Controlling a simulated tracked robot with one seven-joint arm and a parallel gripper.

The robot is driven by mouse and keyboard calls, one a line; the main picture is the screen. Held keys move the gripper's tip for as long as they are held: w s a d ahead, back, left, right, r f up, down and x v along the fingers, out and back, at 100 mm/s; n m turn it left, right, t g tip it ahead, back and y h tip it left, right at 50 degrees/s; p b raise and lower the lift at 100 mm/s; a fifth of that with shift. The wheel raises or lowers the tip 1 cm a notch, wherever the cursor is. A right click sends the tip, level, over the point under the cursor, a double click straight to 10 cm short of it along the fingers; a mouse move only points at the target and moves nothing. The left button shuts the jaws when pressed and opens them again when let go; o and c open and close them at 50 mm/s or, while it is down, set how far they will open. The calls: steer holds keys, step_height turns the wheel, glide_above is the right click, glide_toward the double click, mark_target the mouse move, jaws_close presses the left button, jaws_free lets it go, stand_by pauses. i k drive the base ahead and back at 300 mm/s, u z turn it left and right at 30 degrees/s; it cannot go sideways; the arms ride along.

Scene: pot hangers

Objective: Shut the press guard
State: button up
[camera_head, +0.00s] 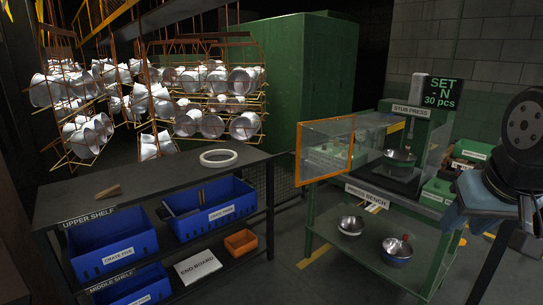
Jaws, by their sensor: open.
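The press guard (325,148) is a clear panel in an orange frame. It stands swung out at the left end of the press bench, leaving the press front uncovered. The stub press (409,112) is green, with its name on a label. A metal bowl-shaped pot (399,159) sits on its bed. My gripper (529,212) is at the far right edge, partly cut off and dark. It is open, well apart from the guard, with the press between them in the picture.
The press bench (368,193) carries a lower shelf with two metal bowls (397,249). A dark shelf rack (150,190) with blue crates (214,209) stands left. Pots (150,100) hang on orange racks behind it. Green boxes (437,194) sit right of the press. Floor shows between rack and bench.

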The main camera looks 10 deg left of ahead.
mark_target(354, 118)
steer(key=z, duration=0.5)
steer(key=i, duration=1.35)
steer(key=u, duration=0.6)
steer(key=i, duration=0.45)
steer(key=u, duration=0.35)
steer(key=k, duration=0.85)
steer(key=u, duration=0.2)
steer(key=i, duration=0.85)
steer(key=z, duration=0.1)
